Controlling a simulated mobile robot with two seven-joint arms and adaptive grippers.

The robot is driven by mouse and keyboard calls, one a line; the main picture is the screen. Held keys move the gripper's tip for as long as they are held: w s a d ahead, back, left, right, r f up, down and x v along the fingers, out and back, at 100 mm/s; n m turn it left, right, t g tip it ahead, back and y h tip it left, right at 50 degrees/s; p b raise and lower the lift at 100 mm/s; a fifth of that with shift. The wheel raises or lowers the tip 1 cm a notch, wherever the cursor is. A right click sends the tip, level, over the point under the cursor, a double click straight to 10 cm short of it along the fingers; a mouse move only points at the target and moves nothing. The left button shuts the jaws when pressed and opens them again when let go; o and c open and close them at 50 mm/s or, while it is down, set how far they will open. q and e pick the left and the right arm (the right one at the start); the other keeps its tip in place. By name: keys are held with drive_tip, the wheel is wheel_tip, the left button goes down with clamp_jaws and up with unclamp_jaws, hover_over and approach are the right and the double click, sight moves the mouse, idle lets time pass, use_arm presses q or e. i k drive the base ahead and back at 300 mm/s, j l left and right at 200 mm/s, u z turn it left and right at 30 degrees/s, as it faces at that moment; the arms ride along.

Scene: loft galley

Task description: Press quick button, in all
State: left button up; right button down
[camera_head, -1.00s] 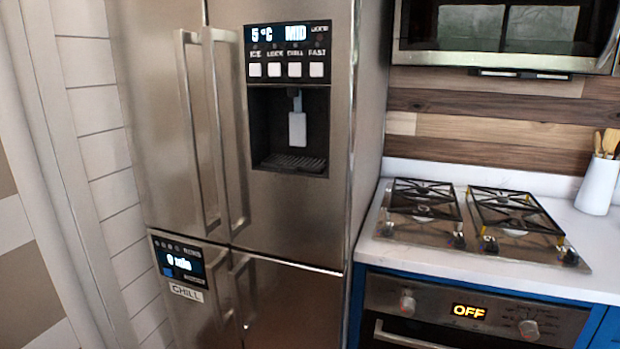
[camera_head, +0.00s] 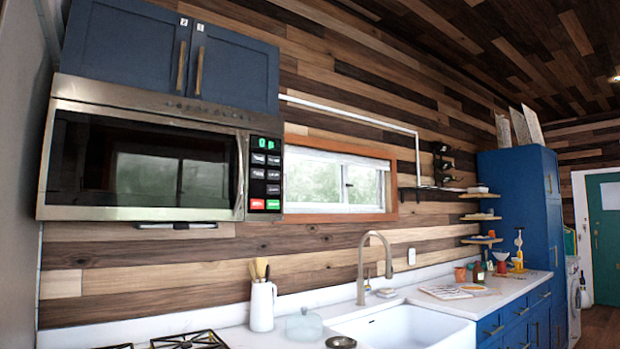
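A steel microwave (camera_head: 150,150) hangs under a blue cabinet at the left of the head view. Its door is shut, with a dark window. Its black control panel (camera_head: 265,178) is on the right side, with a green lit display (camera_head: 266,143) at the top. Below are two columns of small dark buttons, with a red button (camera_head: 257,204) at bottom left and a green button (camera_head: 273,204) at bottom right. The button labels are too small to read surely, so I cannot tell which is the quick button. Neither gripper is in view.
The counter below holds a white utensil jug (camera_head: 262,308), a glass jar (camera_head: 304,324), a sink (camera_head: 410,327) with a tall faucet (camera_head: 362,265), and part of the gas hob (camera_head: 185,340). A blue cabinet (camera_head: 515,205) stands far right.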

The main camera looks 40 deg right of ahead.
sight(271, 189)
drive_tip(key=z, duration=1.15)
